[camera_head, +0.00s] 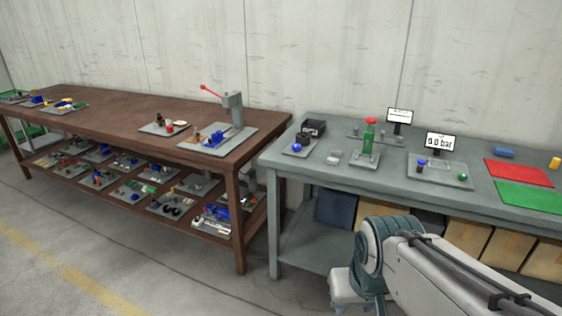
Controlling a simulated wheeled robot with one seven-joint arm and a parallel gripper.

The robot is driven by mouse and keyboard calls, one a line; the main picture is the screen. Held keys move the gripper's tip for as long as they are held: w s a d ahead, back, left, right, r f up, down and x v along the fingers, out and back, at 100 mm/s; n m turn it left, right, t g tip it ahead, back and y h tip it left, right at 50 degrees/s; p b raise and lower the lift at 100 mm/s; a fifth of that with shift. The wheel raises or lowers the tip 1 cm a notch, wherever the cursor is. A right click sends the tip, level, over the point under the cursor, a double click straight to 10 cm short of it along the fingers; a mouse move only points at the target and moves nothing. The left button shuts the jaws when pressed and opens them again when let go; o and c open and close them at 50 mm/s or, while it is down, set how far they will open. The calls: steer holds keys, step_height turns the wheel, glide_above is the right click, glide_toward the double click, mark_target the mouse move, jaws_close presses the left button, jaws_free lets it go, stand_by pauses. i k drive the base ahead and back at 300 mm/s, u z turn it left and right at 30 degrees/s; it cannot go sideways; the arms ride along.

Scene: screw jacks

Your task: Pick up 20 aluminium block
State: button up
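I cannot tell for sure which thing is the 20 aluminium block. A small light grey piece (334,157) lies on the grey-green table (310,184), left of the green and red screw jack (369,138); it may be the block, but any marking is too small to read. My arm shows at the lower right, in front of the table, with its elbow bent down. My gripper is not in view.
A plate with a blue ball (297,147) and a dark open box (313,128) are left of the grey piece. Two small displays (441,142), a red mat (518,173) and a green mat (530,196) are to the right. A crowded brown bench (130,115) stands left.

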mark_target(333, 160)
steer(key=u, duration=0.8)
steer(key=i, duration=1.15)
steer(key=z, duration=0.9)
steer(key=i, duration=0.75)
steer(key=z, duration=0.75)
steer(key=k, duration=1)
steer(key=u, duration=0.9)
steer(key=i, duration=0.25)
steer(key=u, duration=0.05)
